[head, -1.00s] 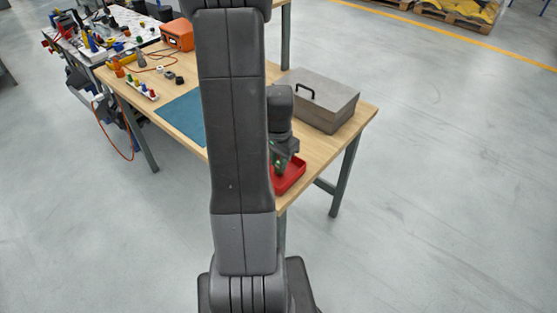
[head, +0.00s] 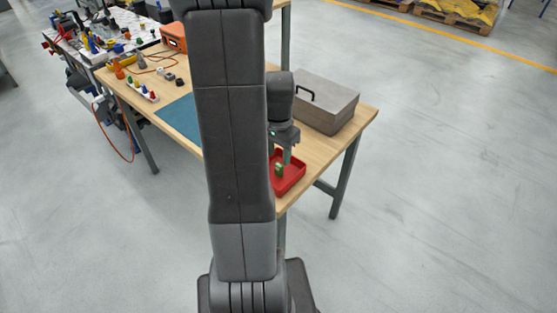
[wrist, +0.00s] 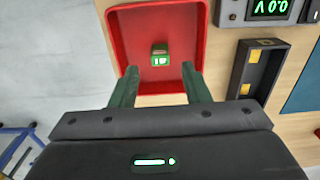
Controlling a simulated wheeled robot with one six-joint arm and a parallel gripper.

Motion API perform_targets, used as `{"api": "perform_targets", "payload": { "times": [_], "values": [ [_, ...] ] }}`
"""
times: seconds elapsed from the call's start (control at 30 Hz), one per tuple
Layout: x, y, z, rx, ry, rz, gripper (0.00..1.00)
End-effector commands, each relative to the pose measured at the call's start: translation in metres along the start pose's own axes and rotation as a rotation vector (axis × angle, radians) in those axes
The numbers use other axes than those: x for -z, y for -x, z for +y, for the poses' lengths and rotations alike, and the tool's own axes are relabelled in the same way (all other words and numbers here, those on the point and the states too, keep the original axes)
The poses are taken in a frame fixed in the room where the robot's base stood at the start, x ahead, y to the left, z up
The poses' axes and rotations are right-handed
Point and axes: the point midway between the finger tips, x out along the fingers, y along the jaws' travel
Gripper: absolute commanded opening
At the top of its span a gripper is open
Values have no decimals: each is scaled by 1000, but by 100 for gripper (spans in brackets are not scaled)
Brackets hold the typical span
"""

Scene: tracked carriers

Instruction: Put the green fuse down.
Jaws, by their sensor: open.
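The green fuse (wrist: 159,59) lies in the red tray (wrist: 118,30) in the wrist view, ahead of my fingertips and apart from them. In the head view the fuse (head: 279,170) shows small in the red tray (head: 297,177) at the table's near right corner. My gripper (wrist: 158,75) is open and empty, its two green fingers spread over the tray's near side. In the head view my gripper (head: 285,152) is above the tray, partly hidden by my own arm.
A grey box with a black handle (head: 327,100) stands behind the tray. In the wrist view a black holder with yellow parts (wrist: 250,75) and a device with a green display (wrist: 268,10) are to the right. A blue mat (head: 182,122) lies farther left.

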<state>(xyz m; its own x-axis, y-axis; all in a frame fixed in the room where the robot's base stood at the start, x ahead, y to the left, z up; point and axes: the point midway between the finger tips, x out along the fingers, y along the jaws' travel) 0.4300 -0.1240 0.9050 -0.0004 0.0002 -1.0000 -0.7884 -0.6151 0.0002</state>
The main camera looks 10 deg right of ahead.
Motion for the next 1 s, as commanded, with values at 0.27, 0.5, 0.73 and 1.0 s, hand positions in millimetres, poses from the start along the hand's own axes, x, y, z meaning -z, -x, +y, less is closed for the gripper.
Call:
{"api": "perform_targets", "payload": {
  "times": [0.27, 0.5, 0.73, 1.0],
  "values": [
    [0, 56, 0, 4, 0, 4, 43],
    [0, 77, 0, 1, 0, 1, 43],
    [0, 78, 0, 0, 0, 0, 43],
    [-12, 73, -14, 44, -90, -54, 43]
  ]
}}
